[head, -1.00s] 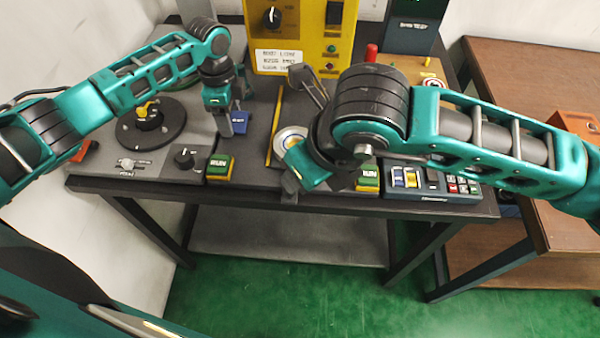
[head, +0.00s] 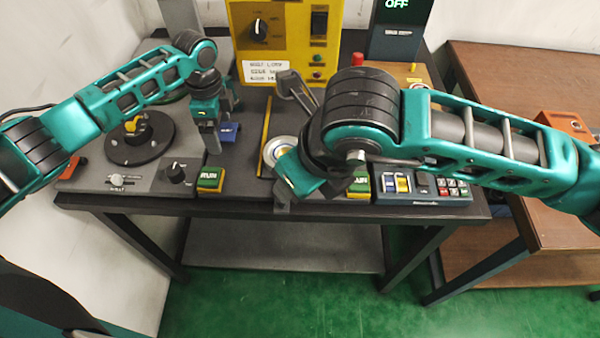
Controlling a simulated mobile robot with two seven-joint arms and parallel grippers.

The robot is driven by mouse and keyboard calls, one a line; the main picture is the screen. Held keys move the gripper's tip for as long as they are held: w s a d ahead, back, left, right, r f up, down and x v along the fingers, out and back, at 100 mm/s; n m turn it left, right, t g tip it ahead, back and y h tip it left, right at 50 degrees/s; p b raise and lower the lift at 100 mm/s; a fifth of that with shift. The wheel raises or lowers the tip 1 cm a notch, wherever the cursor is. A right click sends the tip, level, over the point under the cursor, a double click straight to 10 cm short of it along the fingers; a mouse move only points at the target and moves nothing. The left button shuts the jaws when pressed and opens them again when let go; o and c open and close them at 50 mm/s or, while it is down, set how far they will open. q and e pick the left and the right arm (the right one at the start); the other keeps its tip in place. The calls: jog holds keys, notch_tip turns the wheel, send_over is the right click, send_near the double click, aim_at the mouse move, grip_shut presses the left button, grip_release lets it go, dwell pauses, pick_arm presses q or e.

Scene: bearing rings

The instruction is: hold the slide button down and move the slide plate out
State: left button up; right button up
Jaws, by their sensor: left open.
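My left gripper (head: 220,125) points down at the left-middle of the dark bench, open, beside a small blue labelled piece (head: 229,131). I cannot tell whether it touches that piece. A round silver disc (head: 283,148) lies right of a yellow strip (head: 265,135), partly covered by my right arm; I cannot tell whether this is the slide plate. Green and yellow RUN buttons sit at the front edge, one at left (head: 210,179) and one at right (head: 360,182), partly hidden by my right arm. I cannot tell which part is the slide button. My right gripper (head: 283,200) is mostly hidden behind its wrist.
A yellow control box (head: 285,45) stands at the back. A black turntable (head: 139,143) and a knob (head: 175,172) are at left. A key panel (head: 422,185) is at front right. A brown table (head: 520,90) adjoins at right.

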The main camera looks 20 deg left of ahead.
pick_arm(q)
notch_tip(320, 180, up, 13)
jog(key=shift+f, duration=0.15)
dwell(0.4)
notch_tip(320, 180, up, 6)
dwell(0.6)
dwell(0.4)
